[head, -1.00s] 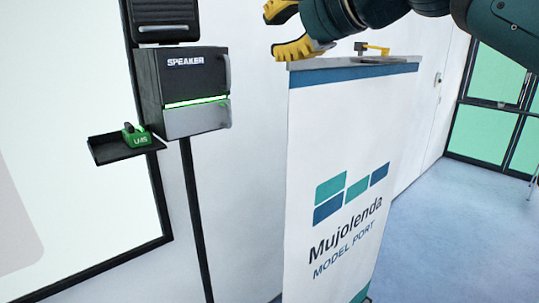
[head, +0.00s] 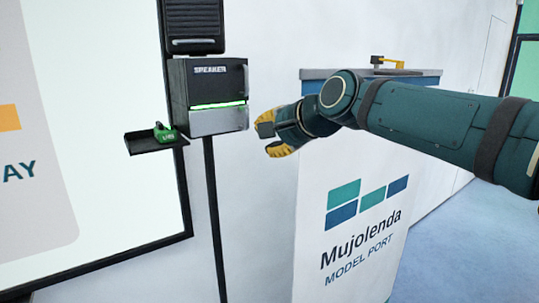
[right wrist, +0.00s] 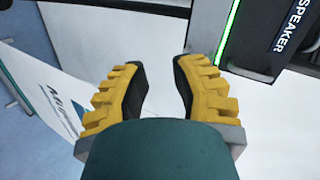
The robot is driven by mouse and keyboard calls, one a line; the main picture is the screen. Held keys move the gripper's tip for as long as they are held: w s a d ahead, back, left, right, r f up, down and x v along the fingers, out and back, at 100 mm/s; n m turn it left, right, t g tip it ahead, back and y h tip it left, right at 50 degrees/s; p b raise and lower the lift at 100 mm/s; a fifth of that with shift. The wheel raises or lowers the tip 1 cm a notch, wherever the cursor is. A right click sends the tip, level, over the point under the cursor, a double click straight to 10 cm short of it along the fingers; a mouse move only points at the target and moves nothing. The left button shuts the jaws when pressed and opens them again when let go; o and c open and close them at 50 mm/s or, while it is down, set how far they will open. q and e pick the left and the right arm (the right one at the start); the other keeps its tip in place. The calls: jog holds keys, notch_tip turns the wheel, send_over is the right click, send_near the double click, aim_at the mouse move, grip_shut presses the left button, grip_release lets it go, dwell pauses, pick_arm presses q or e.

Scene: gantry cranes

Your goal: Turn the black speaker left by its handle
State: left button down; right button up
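The black speaker (head: 205,85) is a box on a thin black post, with a green lit strip and a grey lower front panel. Its handle (head: 246,82) is a pale upright bar at the right edge of the front. My right gripper (head: 264,139) is just right of and below the speaker, apart from it and pointing left. In the right wrist view its two yellow fingers (right wrist: 160,75) are open with nothing between them. The speaker's front (right wrist: 265,35) shows at the top right there. My left gripper is not in view.
A small black shelf with a green item (head: 165,132) sticks out left of the post (head: 214,220). A white stand (head: 345,230) with a blue-edged top is below and behind my right arm. A yellow crane-like piece (head: 388,64) stands on that top.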

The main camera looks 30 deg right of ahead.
jog(key=shift+w+a+f, duration=0.15)
jog(key=shift+w+f, duration=0.2)
jog(key=shift+f, duration=0.5)
jog(key=shift+w+a+f, duration=0.1)
jog(key=shift+w+f, duration=0.2)
jog(key=shift+f, duration=0.55)
